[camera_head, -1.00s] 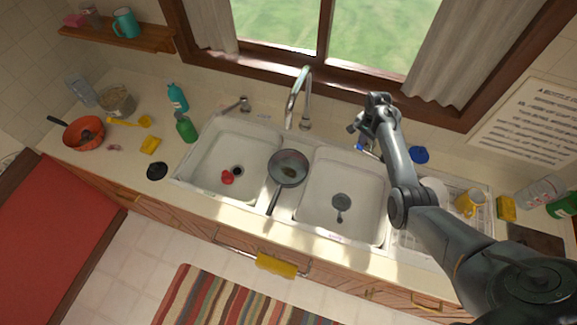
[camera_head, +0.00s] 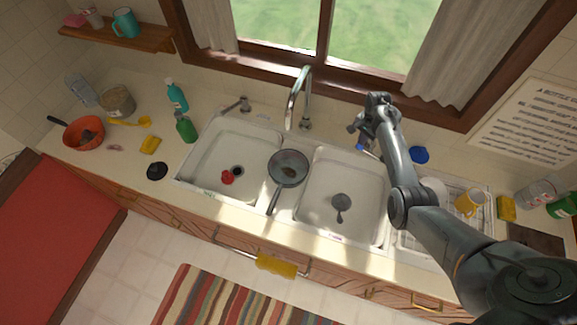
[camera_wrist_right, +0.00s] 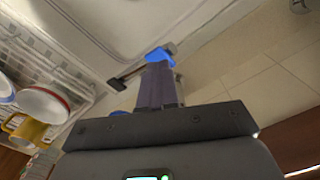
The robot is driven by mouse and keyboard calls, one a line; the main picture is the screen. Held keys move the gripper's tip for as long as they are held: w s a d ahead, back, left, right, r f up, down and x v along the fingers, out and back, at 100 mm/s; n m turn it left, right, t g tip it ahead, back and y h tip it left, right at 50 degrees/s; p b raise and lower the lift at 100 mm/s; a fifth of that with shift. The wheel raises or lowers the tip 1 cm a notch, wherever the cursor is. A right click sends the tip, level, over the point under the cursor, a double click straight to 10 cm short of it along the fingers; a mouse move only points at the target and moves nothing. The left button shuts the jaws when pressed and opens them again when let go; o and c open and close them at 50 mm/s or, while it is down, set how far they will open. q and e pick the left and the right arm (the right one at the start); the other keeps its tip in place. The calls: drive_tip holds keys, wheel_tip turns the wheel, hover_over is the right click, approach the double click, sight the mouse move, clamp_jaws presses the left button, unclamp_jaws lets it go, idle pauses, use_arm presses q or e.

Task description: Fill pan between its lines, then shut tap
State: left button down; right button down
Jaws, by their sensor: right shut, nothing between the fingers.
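The dark pan (camera_head: 289,167) sits level on the divider between the two sink basins, below the spout of the chrome tap (camera_head: 299,88). Its handle points to the front. A small brownish patch shows inside it; I cannot make out its lines, the water level or a running stream. My right gripper (camera_head: 356,129) is shut and empty, behind the right basin, close to a blue-ended tap lever (camera_head: 360,147). In the right wrist view the closed fingers (camera_wrist_right: 160,72) reach the blue part (camera_wrist_right: 160,55); whether they touch it is unclear. My left gripper is out of view.
A metal lever (camera_head: 236,104) stands behind the left basin, which holds a red item (camera_head: 227,176). A dark strainer (camera_head: 341,203) lies in the right basin. A dish rack with a yellow mug (camera_head: 468,204) is at the right. Bottles (camera_head: 186,127) stand at the left.

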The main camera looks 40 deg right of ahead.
drive_tip(key=shift+f, duration=0.2)
drive_tip(key=shift+f+b, duration=0.9)
drive_tip(key=shift+f, duration=0.3)
wheel_tip(320, 180, up, 3)
drive_tip(key=p, duration=0.4)
drive_tip(key=shift+r, duration=0.2)
drive_tip(key=s+d+p, duration=0.1)
drive_tip(key=s+d, duration=0.1)
drive_tip(key=s, duration=0.1)
drive_tip(key=s+d+p, duration=0.2)
drive_tip(key=s, duration=0.1)
drive_tip(key=s+d+p, duration=0.2)
drive_tip(key=s, duration=0.1)
drive_tip(key=shift+s+d+f, duration=0.1)
drive_tip(key=shift+d, duration=0.25)
drive_tip(key=shift+s, duration=0.1)
drive_tip(key=shift+f, duration=0.15)
